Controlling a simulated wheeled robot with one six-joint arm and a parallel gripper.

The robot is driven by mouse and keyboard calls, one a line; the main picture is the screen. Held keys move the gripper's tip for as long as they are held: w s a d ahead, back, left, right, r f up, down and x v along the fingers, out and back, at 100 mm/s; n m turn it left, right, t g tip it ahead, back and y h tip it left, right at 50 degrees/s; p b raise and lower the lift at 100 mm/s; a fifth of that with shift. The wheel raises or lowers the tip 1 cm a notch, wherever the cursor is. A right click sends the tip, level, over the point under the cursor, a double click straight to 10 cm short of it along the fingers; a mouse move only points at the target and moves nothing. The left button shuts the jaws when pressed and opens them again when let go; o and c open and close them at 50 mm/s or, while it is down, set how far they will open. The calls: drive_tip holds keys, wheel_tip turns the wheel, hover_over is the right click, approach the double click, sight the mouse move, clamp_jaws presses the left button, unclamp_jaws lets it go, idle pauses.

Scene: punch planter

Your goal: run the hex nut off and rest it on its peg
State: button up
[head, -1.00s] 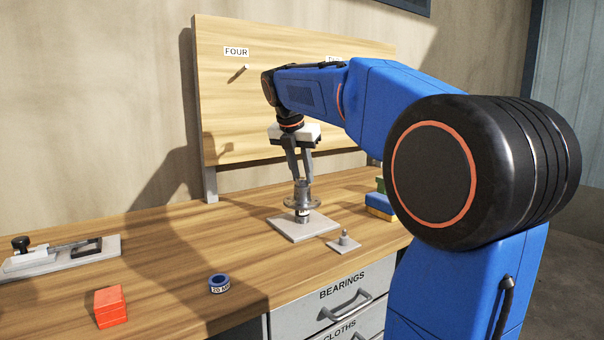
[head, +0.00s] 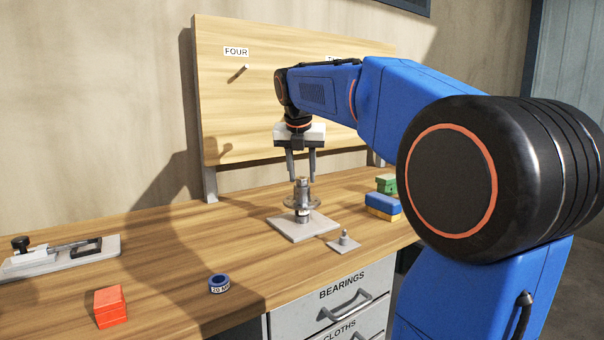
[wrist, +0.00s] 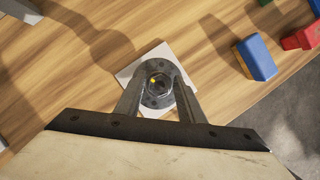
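A grey flanged fitting (head: 301,202) stands upright on a square pale plate (head: 288,230) on the bench, with a metal nut (head: 302,184) around the top of its post. In the wrist view the nut (wrist: 158,84) is at the centre, with a small yellow mark by its bore. My gripper (head: 301,178) points down over the post, its two fingers apart, one to each side. I see no grip on the nut; exact finger height is hard to tell. A short peg (head: 344,236) stands on a small grey base to the right front.
A board with a peg (head: 245,67) under a FOUR label stands behind. Green and blue-yellow blocks (head: 384,205) lie at the right. A red block (head: 110,307), a blue tape ring (head: 219,284) and a grey clamp-like tool (head: 62,256) lie left. Bench between is clear.

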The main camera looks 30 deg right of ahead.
drive_tip(key=o, duration=0.6)
drive_tip(key=shift+c, duration=0.2)
drive_tip(key=v, duration=1.7)
drive_tip(key=shift+r, duration=0.2)
drive_tip(key=shift+s, duration=0.15)
